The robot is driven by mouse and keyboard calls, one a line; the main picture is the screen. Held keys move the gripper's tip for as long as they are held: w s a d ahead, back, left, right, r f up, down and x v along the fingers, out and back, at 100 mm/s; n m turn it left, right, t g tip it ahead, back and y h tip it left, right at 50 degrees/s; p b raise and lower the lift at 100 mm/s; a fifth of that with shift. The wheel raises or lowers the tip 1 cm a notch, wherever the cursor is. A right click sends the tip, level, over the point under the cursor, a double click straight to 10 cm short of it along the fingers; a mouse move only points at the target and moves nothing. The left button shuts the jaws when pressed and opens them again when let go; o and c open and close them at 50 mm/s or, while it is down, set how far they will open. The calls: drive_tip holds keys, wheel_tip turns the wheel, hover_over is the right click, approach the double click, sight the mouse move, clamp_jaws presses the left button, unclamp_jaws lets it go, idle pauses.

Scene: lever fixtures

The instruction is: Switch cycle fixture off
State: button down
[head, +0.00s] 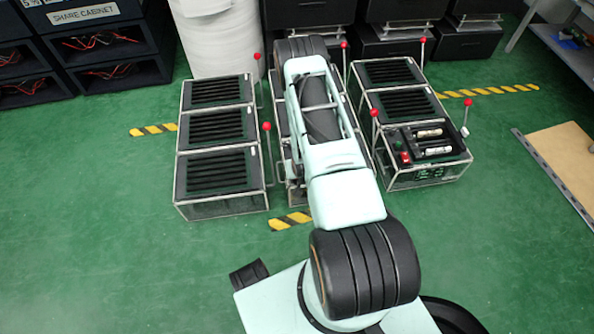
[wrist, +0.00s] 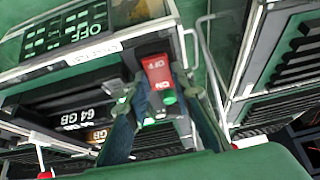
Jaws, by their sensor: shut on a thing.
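In the wrist view, the cycle fixture (wrist: 60,65) appears upside down, with a display panel (wrist: 65,30) reading OFF and a white label strip that is hard to read. A red switch (wrist: 157,72) marked OFF and ON sits at its corner, with a green glow beside it. My gripper (wrist: 160,82) has one finger on each side of the red switch and is shut on it. In the head view my arm covers most of the middle fixture row (head: 282,120), and my gripper is hidden.
Fixture rows stand to the left (head: 220,138) and right (head: 405,90), with upright red-ball levers (head: 267,127) close by. The right row's front unit has its own red switch (head: 405,157). A white roll (head: 215,38) and black boxes stand behind. The green floor in front is mostly clear.

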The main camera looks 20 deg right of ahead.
drive_tip(key=c, duration=1.7)
unclamp_jaws()
drive_tip(key=v, duration=1.2)
